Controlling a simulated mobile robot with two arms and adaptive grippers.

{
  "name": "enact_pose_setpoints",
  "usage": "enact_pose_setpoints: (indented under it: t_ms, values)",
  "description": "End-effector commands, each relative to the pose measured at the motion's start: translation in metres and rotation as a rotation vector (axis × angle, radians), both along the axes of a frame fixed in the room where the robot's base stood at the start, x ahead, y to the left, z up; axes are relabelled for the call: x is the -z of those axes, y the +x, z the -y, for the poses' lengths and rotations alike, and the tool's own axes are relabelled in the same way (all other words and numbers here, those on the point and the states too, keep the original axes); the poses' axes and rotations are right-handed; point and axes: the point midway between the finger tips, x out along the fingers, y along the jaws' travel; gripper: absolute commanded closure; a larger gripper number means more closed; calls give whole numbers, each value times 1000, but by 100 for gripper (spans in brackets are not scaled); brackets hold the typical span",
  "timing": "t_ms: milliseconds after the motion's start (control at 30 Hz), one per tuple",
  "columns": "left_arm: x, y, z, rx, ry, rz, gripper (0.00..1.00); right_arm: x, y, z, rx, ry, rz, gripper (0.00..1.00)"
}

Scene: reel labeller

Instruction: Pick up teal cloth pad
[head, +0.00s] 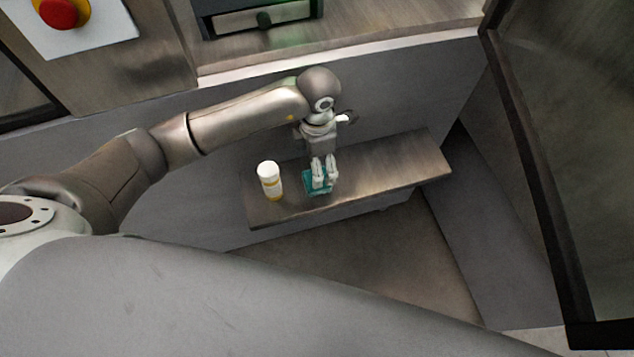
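The teal cloth pad (319,188) lies on a narrow metal shelf (410,160). My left gripper (324,186) points straight down at the pad, with its fingertips at or just above it and covering part of it. The two fingers look a little apart, but I cannot tell whether cloth is between them. My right gripper is not in the head view.
A white bottle with a yellow band (270,182) stands upright on the shelf, left of the pad. The shelf's right part is clear. A red button (60,13) and a dark tray (262,18) are above. A dark-framed panel (570,150) stands at right.

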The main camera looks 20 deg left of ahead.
Motion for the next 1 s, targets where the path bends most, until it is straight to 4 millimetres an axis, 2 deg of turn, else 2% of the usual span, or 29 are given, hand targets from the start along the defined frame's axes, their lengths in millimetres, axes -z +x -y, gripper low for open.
enact_pose_setpoints:
  t_ms: [33, 267, 600, 900, 1000]
  values:
    - [12, 0, 0, 0, -1, 0, 17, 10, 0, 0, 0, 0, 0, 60]
    - [24, 0, 0, 0, -3, -1, 17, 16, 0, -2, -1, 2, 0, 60]
    - [67, -1, -1, -1, -3, -1, 17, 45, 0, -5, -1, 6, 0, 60]
    - [68, -1, -1, 1, -2, 0, 17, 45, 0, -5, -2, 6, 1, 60]
    - [68, -1, -1, 1, -2, 0, 30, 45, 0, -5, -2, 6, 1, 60]
